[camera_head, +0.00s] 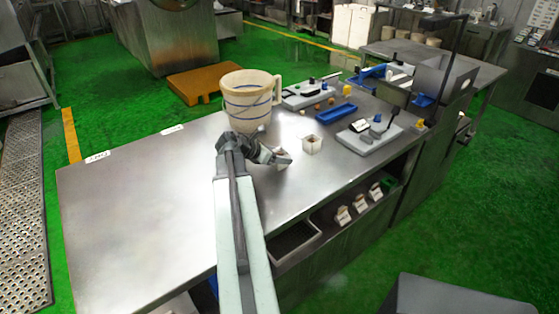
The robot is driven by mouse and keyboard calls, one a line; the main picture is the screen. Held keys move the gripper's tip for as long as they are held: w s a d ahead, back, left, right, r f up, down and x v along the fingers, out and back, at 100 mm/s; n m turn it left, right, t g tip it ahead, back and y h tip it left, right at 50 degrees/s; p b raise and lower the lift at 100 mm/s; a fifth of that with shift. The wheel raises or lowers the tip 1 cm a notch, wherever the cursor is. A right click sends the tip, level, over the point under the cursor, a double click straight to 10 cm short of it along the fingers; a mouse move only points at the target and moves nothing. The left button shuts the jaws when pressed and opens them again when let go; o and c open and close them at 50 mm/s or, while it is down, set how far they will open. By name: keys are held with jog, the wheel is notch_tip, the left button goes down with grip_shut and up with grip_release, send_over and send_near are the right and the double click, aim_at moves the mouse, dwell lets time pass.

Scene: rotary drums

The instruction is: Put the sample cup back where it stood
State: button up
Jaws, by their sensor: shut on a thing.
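My gripper (284,157) is over the steel bench (150,215), in front of the large cream jug. It is shut on a small pale thing, which I take for the sample cup (281,164). The gripper hides much of the cup. I cannot tell whether the cup touches the bench top or hangs just above it. A second small white cup (312,144) with brownish contents stands upright on the bench, a little to the right of my gripper and apart from it.
The cream jug (248,105) with blue bands stands close behind my gripper. To the right are a blue tray (336,113), small orange-brown pieces (317,107) and two grey-white devices (368,137). The bench's left half is bare except for labels (97,157) at its far edge.

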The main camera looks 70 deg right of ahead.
jog(key=shift+f, duration=0.1)
jog(key=o, duration=1.7)
jog(key=shift+r, duration=0.2)
jog(key=p+v, duration=0.7)
jog(key=v, duration=0.5)
jog(key=shift+a, duration=0.1)
